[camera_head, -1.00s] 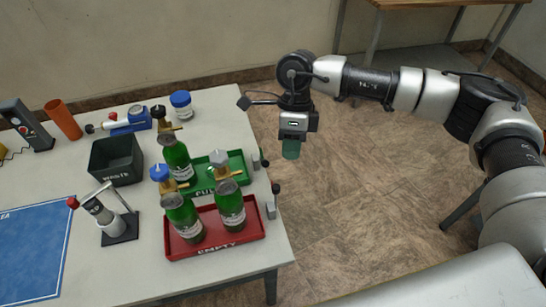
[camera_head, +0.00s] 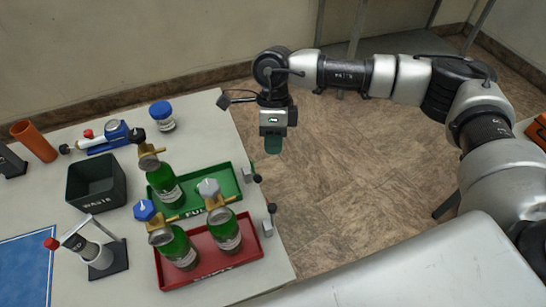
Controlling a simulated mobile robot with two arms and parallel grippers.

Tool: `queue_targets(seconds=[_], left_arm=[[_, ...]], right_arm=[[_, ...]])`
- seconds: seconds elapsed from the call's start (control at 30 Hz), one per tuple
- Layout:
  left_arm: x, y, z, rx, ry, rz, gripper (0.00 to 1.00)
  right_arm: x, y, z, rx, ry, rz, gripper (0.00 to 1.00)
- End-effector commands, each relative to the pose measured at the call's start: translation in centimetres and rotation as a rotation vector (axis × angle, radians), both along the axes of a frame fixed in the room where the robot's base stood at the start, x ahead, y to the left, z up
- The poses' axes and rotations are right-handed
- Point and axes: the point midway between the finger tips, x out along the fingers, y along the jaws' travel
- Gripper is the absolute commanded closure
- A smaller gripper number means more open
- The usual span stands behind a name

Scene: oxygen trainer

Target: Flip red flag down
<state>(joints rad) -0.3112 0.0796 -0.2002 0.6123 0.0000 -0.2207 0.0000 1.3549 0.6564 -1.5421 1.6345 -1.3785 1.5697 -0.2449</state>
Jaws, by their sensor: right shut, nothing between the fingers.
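A grey block with a dark ball-ended lever (camera_head: 269,228) sits at the table's right edge beside the red tray (camera_head: 202,278). A similar lever (camera_head: 250,175) sits beside the green tray (camera_head: 228,170). I cannot make out a clearly red flag on either. Two green bottles with valves stand on the red tray: one with a blue knob (camera_head: 178,248), one with a grey knob (camera_head: 225,230). Another green bottle (camera_head: 164,183) stands on the green tray. My right gripper (camera_head: 273,146) points down, shut and empty, appearing beyond the table's right edge, apart from both levers. My left gripper is not in view.
On the white table (camera_head: 140,275) stand a dark waste bin (camera_head: 97,182), a red-tipped stand (camera_head: 100,258), a blue-lidded jar (camera_head: 162,117), a blue-and-white device (camera_head: 108,137) and an orange tube (camera_head: 34,141). Open floor (camera_head: 340,190) lies to the right.

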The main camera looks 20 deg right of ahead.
Motion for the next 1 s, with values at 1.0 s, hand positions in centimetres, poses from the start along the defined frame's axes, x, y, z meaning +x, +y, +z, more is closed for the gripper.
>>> queue_targets(seconds=[1.0], left_arm=[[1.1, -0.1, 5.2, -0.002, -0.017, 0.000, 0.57]], right_arm=[[-6.8, 2.5, -7.8, 0.000, 0.000, 0.001, 1.00]])
